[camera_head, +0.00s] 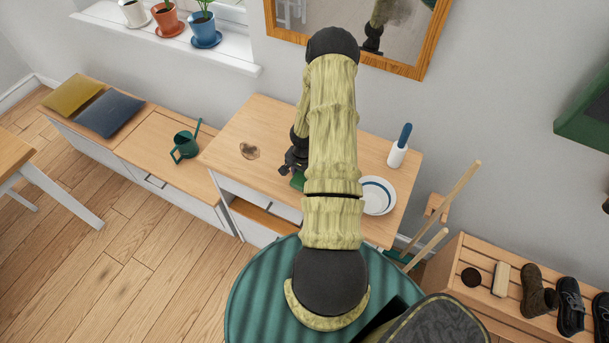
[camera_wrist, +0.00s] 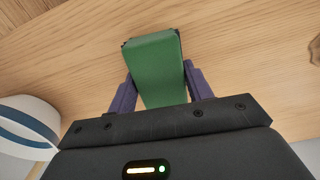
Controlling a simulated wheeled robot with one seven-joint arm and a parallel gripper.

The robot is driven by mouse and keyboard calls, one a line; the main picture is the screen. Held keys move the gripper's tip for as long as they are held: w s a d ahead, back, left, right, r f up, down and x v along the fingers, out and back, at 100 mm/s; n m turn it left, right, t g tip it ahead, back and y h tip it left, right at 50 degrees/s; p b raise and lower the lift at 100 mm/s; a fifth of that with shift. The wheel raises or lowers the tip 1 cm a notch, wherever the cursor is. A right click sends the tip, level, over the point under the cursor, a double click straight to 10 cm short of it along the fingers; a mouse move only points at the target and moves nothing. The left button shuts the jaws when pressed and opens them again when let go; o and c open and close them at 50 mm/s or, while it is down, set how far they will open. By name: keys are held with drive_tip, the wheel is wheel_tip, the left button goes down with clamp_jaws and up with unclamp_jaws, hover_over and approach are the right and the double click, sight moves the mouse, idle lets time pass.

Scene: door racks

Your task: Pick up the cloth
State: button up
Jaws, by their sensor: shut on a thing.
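The cloth (camera_wrist: 155,70) is a green, folded, block-like piece in the wrist view. It sits between the two purple fingers of my gripper (camera_wrist: 158,88), which is shut on it. In the head view only a small green part of the cloth (camera_head: 298,181) shows beside my arm, over the wooden table (camera_head: 265,120). My gripper (camera_head: 292,166) is dark there and partly hidden by my arm. I cannot tell whether the cloth touches the tabletop.
White plates with a blue ring (camera_head: 378,196) stand right of my arm, also in the wrist view (camera_wrist: 30,125). A blue-handled brush in a white holder (camera_head: 399,148) stands behind them. A brown stain (camera_head: 250,151) marks the tabletop's left. A green watering can (camera_head: 186,145) stands on the bench.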

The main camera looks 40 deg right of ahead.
wheel_tip(320, 180, up, 10)
drive_tip(key=shift+b, duration=1.1)
